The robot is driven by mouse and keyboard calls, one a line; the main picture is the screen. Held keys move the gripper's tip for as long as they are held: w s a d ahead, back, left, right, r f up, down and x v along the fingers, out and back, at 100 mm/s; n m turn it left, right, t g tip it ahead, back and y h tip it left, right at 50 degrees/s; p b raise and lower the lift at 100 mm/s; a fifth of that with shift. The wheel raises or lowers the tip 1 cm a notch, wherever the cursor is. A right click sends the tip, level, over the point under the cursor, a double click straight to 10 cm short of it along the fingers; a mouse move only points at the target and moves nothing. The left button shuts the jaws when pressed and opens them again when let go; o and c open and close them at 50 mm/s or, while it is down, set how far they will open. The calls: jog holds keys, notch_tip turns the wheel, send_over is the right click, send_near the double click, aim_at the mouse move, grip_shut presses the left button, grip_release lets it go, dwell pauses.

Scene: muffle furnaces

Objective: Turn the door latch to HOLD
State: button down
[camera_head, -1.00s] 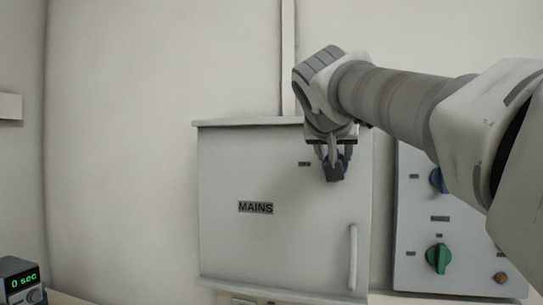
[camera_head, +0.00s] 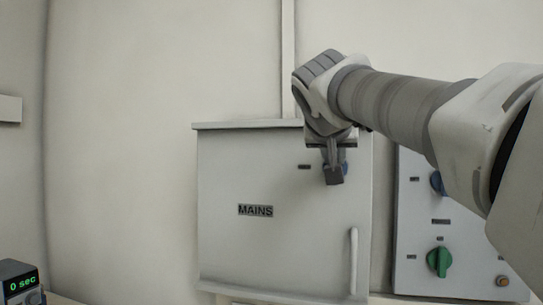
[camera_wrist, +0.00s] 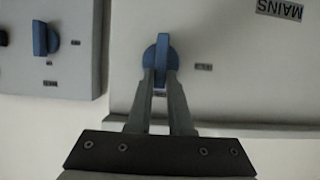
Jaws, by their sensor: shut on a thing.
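The blue door latch (camera_wrist: 162,52) sits on the front of the grey MAINS cabinet door (camera_head: 225,240). In the wrist view its handle lies upright in the picture, in line with my fingers. My gripper (camera_wrist: 161,76) is shut on the latch, one finger on each side of the handle. In the head view my gripper (camera_head: 334,178) covers most of the latch, and only a little blue (camera_head: 345,167) shows beside it. A small label (camera_wrist: 203,67) is beside the latch and another (camera_wrist: 160,93) is partly between my fingers. Both are too small to read.
A control panel (camera_head: 410,215) stands right of the cabinet, with a blue knob (camera_head: 437,182), a green knob (camera_head: 438,260) and a round button (camera_head: 502,281). The door has a vertical handle (camera_head: 353,262). A timer (camera_head: 20,282) reads 0 sec at lower left.

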jog(key=n+h, duration=0.2)
jog(key=n, duration=0.1)
jog(key=a+f+n+h, duration=0.1)
jog(key=n+h, duration=0.1)
jog(key=n, duration=0.1)
jog(key=a+n+h, duration=0.1)
jog(key=n, duration=0.2)
jog(key=shift+w+a+f+h+p, duration=0.15)
jog(key=shift+w+f+h+p, duration=0.1)
jog(key=shift+w+h+p, duration=0.15)
jog(key=shift+a+f+n+t+h+b, duration=0.1)
jog(key=shift+f+n+t+h+b, duration=0.2)
jog(key=shift+n, duration=0.8)
jog(key=shift+f+n+t+h+b, duration=0.1)
jog(key=shift+f+n+h+b, duration=0.25)
jog(key=shift+n, duration=0.75)
jog(key=shift+r, duration=0.1)
jog(key=c, duration=0.8)
grip_release()
